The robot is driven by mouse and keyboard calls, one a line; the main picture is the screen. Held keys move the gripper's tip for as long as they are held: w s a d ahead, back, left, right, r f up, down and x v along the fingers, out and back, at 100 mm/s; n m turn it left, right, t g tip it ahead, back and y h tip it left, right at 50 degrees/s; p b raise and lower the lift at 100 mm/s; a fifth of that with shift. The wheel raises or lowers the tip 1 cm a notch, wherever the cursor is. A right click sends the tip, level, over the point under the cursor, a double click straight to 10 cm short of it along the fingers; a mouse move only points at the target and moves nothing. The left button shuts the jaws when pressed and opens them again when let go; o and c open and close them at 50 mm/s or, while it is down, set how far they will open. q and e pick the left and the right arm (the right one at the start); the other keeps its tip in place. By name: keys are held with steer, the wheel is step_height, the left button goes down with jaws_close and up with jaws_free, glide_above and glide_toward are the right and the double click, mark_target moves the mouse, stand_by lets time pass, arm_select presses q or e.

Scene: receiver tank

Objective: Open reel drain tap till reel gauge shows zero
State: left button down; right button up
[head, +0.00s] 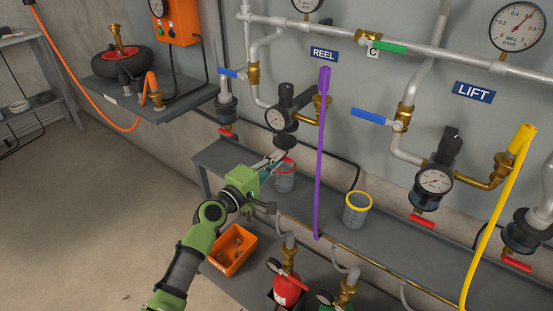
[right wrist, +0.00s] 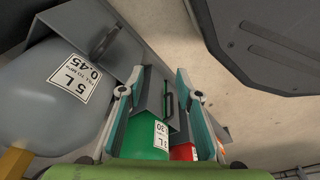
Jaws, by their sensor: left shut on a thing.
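The reel regulator with its round reel gauge (head: 277,118) hangs on the wall below and left of the REEL sign (head: 324,54); the needle is too small to read. Its dark bowl (head: 286,142) is beneath. My left gripper (head: 279,158) is right under this bowl, shut at the place of the reel drain tap, which its fingers hide. A clear cup with a red rim (head: 284,183) stands on the shelf just behind and below the fingers. My right gripper (right wrist: 160,95) is open in the right wrist view, with a green tank (right wrist: 145,135) beyond and between its fingers.
A purple hose (head: 321,150) hangs right of the reel gauge. A yellow-rimmed cup (head: 355,215) stands on the grey shelf (head: 415,240). The LIFT gauge (head: 434,181) has a red tap (head: 422,221). An orange bin (head: 231,250) is below. A grey tank (right wrist: 50,95) is near my right gripper.

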arm_select(q)
steer(key=c, duration=2.2)
jaws_free()
steer(key=shift+c, duration=0.2)
steer(key=shift+o, duration=0.3)
steer(key=shift+a, duration=0.1)
steer(key=v, duration=0.8)
steer(key=shift+f, duration=0.1)
